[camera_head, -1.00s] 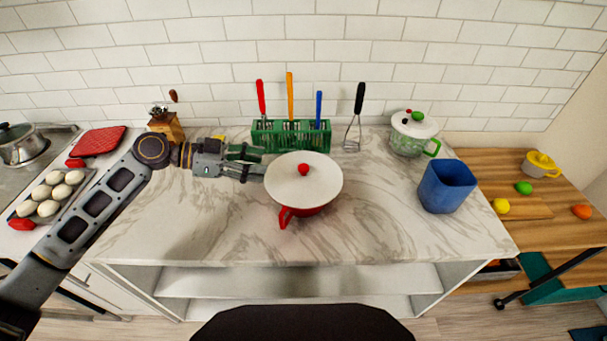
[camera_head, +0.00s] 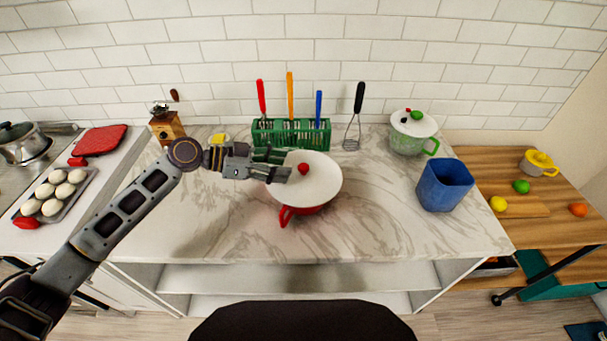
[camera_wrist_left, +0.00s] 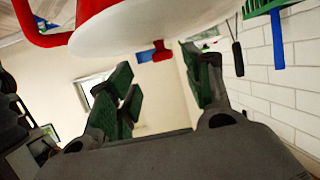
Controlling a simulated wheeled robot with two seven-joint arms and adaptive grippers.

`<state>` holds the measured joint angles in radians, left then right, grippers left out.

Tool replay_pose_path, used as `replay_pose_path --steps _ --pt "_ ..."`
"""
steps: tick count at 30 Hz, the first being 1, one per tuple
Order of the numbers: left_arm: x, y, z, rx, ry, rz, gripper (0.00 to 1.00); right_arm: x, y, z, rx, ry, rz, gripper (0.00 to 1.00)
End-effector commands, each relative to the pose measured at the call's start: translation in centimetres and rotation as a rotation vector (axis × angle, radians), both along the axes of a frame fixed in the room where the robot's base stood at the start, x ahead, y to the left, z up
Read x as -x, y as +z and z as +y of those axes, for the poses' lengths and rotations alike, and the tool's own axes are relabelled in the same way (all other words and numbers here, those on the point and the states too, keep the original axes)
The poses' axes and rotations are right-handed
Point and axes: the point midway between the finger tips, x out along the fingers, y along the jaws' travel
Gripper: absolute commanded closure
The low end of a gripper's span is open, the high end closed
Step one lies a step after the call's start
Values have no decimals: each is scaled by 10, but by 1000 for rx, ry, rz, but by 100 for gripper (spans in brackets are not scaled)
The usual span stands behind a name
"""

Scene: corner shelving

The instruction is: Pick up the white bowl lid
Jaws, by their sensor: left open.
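The white bowl lid (camera_head: 320,182) with a red knob (camera_head: 303,169) sits on a red bowl (camera_head: 288,214) in the middle of the counter. In the left wrist view the lid (camera_wrist_left: 140,30) fills the top, and its knob (camera_wrist_left: 162,53) shows between the finger lines. My left gripper (camera_head: 287,165) is open, above the lid's left part, with its fingertips just left of the knob. It also shows in the left wrist view (camera_wrist_left: 165,80) with green-padded fingers apart and nothing between them. I cannot tell whether the fingers touch the lid. My right gripper is not in view.
A green rack (camera_head: 292,134) with upright utensils stands close behind the lid. An egg tray (camera_head: 55,193) is left. The front counter is clear.

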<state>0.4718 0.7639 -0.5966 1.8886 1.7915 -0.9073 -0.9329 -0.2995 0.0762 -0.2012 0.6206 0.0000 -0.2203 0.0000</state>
Motion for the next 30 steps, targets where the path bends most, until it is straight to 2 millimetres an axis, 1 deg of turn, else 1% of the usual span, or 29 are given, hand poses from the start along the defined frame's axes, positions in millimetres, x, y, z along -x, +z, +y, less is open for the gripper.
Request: replay_pose_path --steps 5,12,18,22,30 --pt "-3 0 -8 1 -1 0 49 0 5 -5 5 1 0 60" --pt "-10 -5 -27 1 -1 -1 49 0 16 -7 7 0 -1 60" --pt "-14 -12 -44 2 0 0 49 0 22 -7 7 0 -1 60" --pt "-14 -14 -48 1 0 0 49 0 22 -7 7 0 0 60" --pt "-14 -15 -48 0 0 0 49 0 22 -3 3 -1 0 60"
